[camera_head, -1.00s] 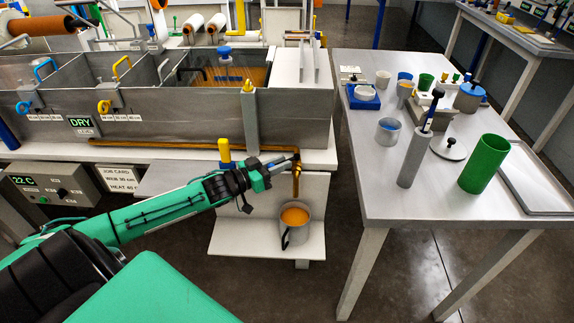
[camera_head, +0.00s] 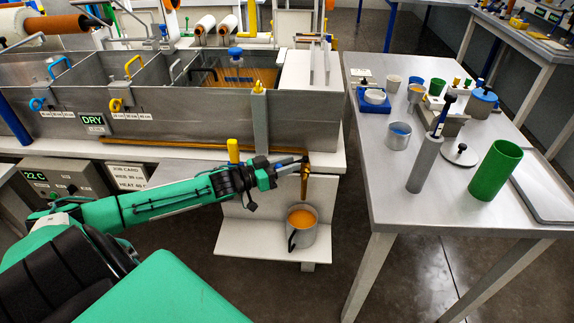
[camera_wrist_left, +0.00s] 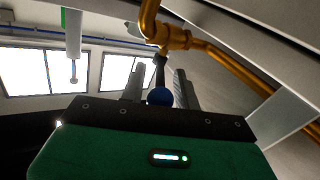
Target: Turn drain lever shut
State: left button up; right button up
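The brass drain valve (camera_wrist_left: 175,40) sits on the pipe at the top of the left wrist view. Its dark lever (camera_wrist_left: 160,70) hangs toward me and ends in a blue knob (camera_wrist_left: 159,96). My left gripper (camera_wrist_left: 160,78) has its two fingers apart, one on each side of the lever, with the knob between them near the palm; I see no firm grip. In the head view my left gripper (camera_head: 290,162) is at the brass outlet (camera_head: 304,183), and the lever is hidden there. A pot (camera_head: 302,238) with orange liquid stands below the outlet. My right gripper is not in view.
The grey bath (camera_head: 190,118) stands behind my arm, with a brass pipe (camera_head: 180,143) along its front. A yellow handle (camera_head: 233,150) rises just behind my forearm. The pot's shelf (camera_head: 250,240) is below. A side table (camera_head: 400,205) with several vessels is at the right.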

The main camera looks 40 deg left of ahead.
pick_arm(q)
notch_tip(320, 180, up, 20)
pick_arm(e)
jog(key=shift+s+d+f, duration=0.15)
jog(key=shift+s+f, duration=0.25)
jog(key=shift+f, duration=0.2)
pick_arm(q)
jog(key=shift+c, duration=0.4)
